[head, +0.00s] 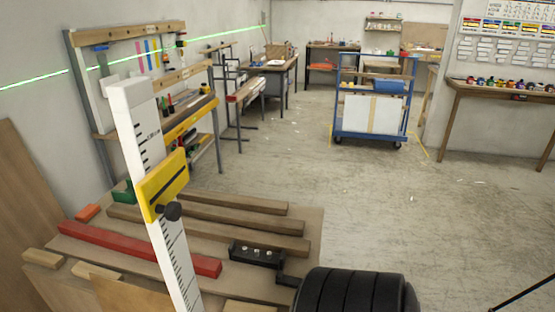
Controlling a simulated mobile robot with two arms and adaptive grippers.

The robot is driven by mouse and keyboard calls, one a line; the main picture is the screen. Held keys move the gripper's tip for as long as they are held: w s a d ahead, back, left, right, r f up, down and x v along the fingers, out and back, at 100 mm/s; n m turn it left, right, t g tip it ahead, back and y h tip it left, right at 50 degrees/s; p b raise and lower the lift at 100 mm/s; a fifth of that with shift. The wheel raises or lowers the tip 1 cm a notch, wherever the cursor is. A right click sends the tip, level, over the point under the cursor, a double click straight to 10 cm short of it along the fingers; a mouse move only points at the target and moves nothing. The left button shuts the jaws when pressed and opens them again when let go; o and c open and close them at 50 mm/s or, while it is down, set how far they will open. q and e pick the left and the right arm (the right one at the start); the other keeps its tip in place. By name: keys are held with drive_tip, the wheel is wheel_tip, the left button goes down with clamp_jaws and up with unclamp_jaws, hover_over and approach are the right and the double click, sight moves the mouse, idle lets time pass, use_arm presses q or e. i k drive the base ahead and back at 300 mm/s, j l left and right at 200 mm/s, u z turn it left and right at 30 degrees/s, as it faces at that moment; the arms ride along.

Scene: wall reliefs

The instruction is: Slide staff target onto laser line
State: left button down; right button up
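A white staff (176,252) with black tick marks stands tilted in the left foreground, its lower end cut off by the frame. A yellow target (163,184) with a dark slot and a black knob (171,211) sits around its middle. A green laser line (38,77) runs along the left wall, higher in the picture than the target and the staff's top. A black ribbed wrist at the bottom appears to be my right arm's. The black bolted part to its left looks like my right gripper (258,262), apart from the staff; its opening is unclear. My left gripper is not in view.
A low bench (312,232) behind the staff holds brown wooden bars (230,232), a red bar (140,250) and small blocks. A tool rack (92,122) stands at the left wall. A blue cart (374,118) stands farther back. The floor at right is mostly clear.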

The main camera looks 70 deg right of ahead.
sight(156, 192)
drive_tip(key=l+z, duration=0.1)
drive_tip(key=z, duration=0.3)
drive_tip(key=l+z, duration=0.1)
drive_tip(key=z, duration=0.25)
drive_tip(key=l+z, duration=0.1)
drive_tip(key=z, duration=0.3)
drive_tip(key=l+u, duration=0.15)
drive_tip(key=l, duration=0.3)
drive_tip(key=k+l+u, duration=0.15)
drive_tip(key=l, duration=0.3)
